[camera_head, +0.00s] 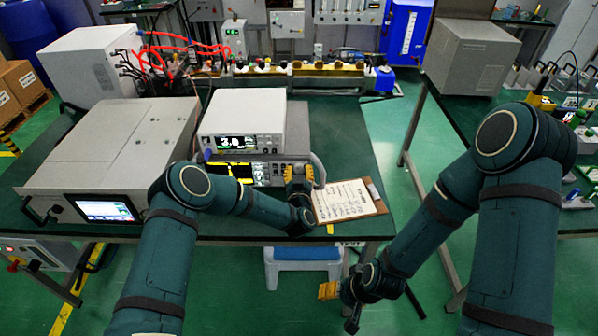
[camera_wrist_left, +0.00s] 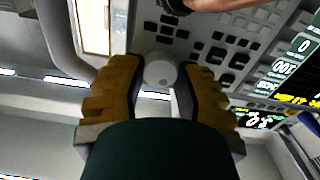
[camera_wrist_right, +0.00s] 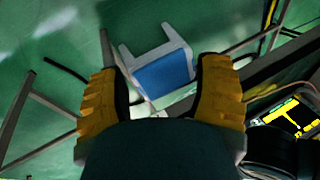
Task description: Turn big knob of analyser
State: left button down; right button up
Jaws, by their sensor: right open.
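The analyser (camera_head: 268,172) is the lower instrument under a white unit on the table, with yellow-and-black displays on its front. My left gripper (camera_head: 299,178) is at the right end of its front. In the left wrist view, the round pale big knob (camera_wrist_left: 160,71) lies between the two yellow fingers, which are drawn in close on both sides of it. The gripper hides the knob in the head view. My right gripper (camera_head: 340,303) hangs low in front of the table, open and empty; its spread fingers show in the right wrist view (camera_wrist_right: 161,95).
A white unit (camera_head: 243,110) reading 3.0 stands on the analyser. A clipboard (camera_head: 348,201) lies to its right, near the front edge. A large grey box (camera_head: 120,150) with a screen is at left. A blue-topped stool (camera_head: 303,254) stands below.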

pick_arm(q)
jog(key=shift+f+n+b, duration=0.2)
jog(key=shift+n+b, duration=1.3)
jog(key=shift+b, duration=0.2)
jog(key=shift+a+r+n+b, duration=0.1)
jog(key=shift+r+n+b, duration=0.05)
jog(key=shift+n+b, duration=0.4)
jog(key=c, duration=0.6)
grip_release()
jog(key=s, duration=1.2)
